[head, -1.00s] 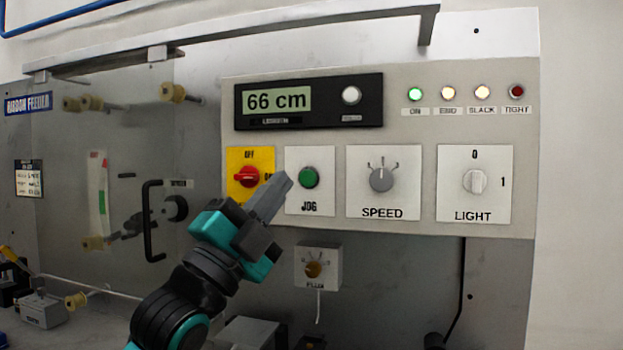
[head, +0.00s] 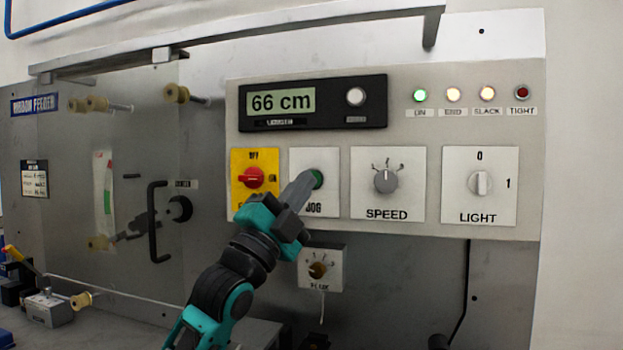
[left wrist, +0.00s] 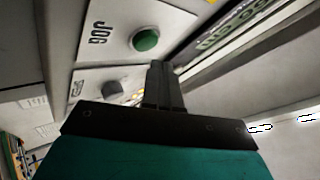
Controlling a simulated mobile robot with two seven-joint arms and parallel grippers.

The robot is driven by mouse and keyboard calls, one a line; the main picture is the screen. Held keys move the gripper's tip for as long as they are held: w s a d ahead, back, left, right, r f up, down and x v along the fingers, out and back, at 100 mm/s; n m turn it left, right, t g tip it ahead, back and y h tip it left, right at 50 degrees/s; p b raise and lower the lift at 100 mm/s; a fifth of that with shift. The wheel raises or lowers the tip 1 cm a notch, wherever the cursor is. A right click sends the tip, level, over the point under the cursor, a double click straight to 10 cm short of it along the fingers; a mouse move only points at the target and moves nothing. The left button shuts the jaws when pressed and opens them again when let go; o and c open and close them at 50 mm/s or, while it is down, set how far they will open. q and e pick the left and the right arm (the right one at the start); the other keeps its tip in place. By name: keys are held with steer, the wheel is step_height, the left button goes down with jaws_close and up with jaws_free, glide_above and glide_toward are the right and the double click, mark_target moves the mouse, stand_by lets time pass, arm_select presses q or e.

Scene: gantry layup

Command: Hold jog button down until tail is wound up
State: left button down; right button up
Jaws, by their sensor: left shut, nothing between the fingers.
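The green jog button (head: 318,178) sits on a white plate marked JOG on the control panel. My left gripper (head: 304,184) is shut, with its fingertips overlapping the left side of the button in the head view. In the left wrist view the jog button (left wrist: 146,40) shows just beyond the shut fingers (left wrist: 157,66), with a small gap in the picture; contact cannot be told. The length display (head: 281,102) reads 66 cm. A short thin white strand (head: 322,307) hangs below a small knob box; whether it is the tail is unclear. My right gripper is not in view.
A red switch (head: 252,177) on a yellow plate is left of the button; the speed knob (head: 386,181) and light switch (head: 480,184) are right. The green ON lamp (head: 420,95) glows. A black handle (head: 155,222) sticks out at left. The small knob box (head: 320,268) is below.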

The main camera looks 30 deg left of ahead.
arm_select(q)
steer(key=shift+w, duration=0.15)
steer(key=shift+w+y, duration=0.15)
steer(key=shift+y, duration=0.15)
stand_by(1.7)
steer(key=shift+w+a, duration=0.1)
steer(key=shift+w, duration=0.15)
